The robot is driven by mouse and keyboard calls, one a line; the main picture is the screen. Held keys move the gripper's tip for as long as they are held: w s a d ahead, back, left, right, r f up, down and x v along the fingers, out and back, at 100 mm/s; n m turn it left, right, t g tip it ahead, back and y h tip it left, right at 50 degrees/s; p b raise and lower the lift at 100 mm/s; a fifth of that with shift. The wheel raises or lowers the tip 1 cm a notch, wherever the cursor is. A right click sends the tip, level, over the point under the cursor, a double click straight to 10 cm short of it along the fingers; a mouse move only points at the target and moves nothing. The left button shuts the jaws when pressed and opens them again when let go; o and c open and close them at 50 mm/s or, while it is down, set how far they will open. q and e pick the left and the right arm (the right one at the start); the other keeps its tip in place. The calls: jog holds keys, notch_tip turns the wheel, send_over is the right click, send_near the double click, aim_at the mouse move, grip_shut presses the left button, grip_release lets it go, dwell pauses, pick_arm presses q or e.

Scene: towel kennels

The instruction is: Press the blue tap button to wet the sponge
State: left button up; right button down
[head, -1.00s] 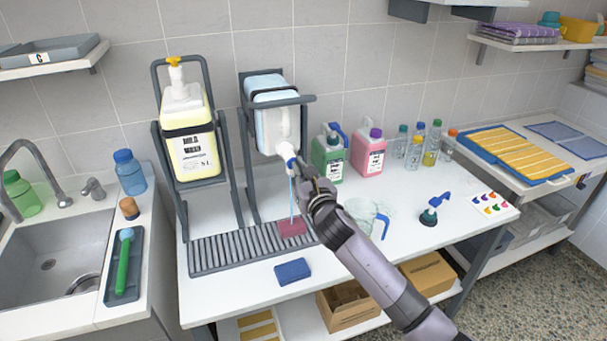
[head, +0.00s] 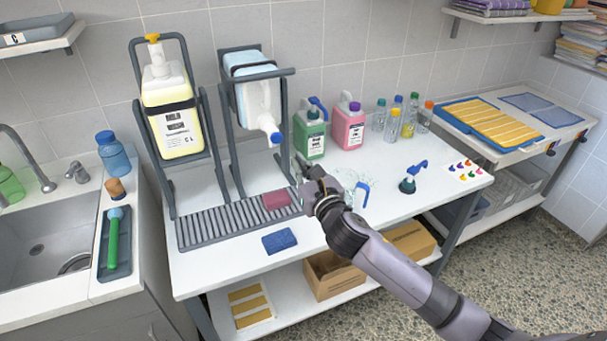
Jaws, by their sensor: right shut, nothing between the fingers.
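The blue tap button (head: 276,138) is on the white spout of the pale blue-and-white container (head: 256,98), which lies tipped in a grey stand. The reddish-pink sponge (head: 276,201) lies on the right part of the ribbed grey drip grate (head: 222,222), below and near the tap. No stream shows between tap and sponge. My right gripper (head: 303,165) is shut and empty, to the lower right of the tap and apart from it in the picture. It hides a little of the table behind it. My left gripper is out of view.
A blue sponge (head: 279,240) lies in front of the grate. The green jug (head: 310,132), pink jug (head: 348,124) and several small bottles stand behind my gripper. A yellow pump container (head: 172,115) stands left. The table's front right is mostly clear.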

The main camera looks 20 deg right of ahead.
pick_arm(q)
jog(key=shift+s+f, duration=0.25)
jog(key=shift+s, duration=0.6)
pick_arm(e)
jog(key=shift+s, duration=1.25)
